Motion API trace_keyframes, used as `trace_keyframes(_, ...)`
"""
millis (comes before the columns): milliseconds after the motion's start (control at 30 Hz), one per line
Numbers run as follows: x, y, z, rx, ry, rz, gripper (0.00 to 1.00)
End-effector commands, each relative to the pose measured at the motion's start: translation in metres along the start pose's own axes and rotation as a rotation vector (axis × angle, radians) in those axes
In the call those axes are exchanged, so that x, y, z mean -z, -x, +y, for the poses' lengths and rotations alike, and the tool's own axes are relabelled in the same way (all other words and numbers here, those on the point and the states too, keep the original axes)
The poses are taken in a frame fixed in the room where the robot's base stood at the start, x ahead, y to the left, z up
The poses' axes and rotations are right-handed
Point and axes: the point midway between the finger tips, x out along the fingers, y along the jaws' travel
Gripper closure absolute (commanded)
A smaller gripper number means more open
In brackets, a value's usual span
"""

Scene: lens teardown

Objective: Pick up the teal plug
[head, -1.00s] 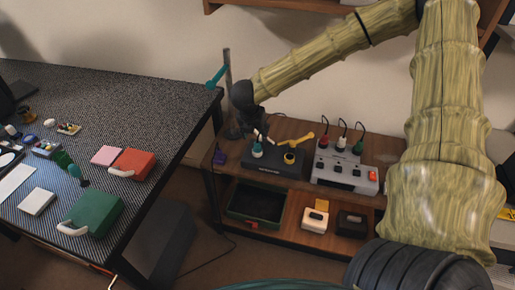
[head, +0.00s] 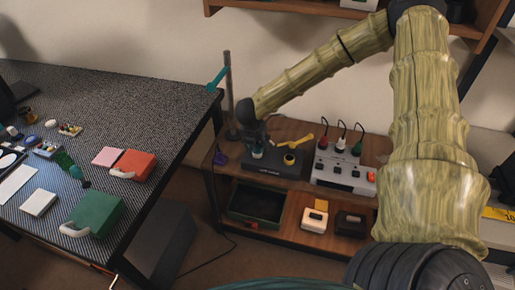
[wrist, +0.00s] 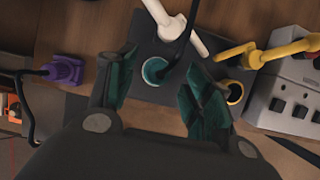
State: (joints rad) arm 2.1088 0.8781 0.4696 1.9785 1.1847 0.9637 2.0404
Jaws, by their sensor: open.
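The teal plug (wrist: 155,70) shows in the wrist view as a teal ring with a dark middle, a black cable running up from it. It sits upright on a dark box (wrist: 148,32). In the head view the teal plug (head: 257,154) is partly covered by my gripper (head: 256,140), which is just above it. In the wrist view my gripper (wrist: 163,78) is open, with its two green-padded fingers on either side of the plug. I cannot tell whether either finger touches it.
A yellow-ringed socket (wrist: 234,92) is close by my right finger. A white T-shaped piece (wrist: 172,24) lies just beyond the plug, a yellow one (wrist: 262,54) to the right. A purple plug (wrist: 66,70) is at left. A grey switch box (head: 343,175) stands to the right.

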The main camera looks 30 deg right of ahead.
Motion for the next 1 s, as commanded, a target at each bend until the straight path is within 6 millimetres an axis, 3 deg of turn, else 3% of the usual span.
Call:
trace_keyframes(233, 0.0, -0.021, 0.0, 0.001, 0.001, 0.0, 0.49)
trace_keyframes(567, 0.0, -0.024, 0.001, 0.0, 0.001, 0.0, 0.49)
trace_keyframes(800, 0.0, -0.024, 0.0, 0.0, 0.001, 0.0, 0.92)
trace_keyframes(867, 0.0, -0.024, 0.0, 0.0, 0.001, 0.0, 0.99)
trace_keyframes(1000, 0.0, -0.024, 0.0, 0.001, 0.001, 0.0, 1.0)
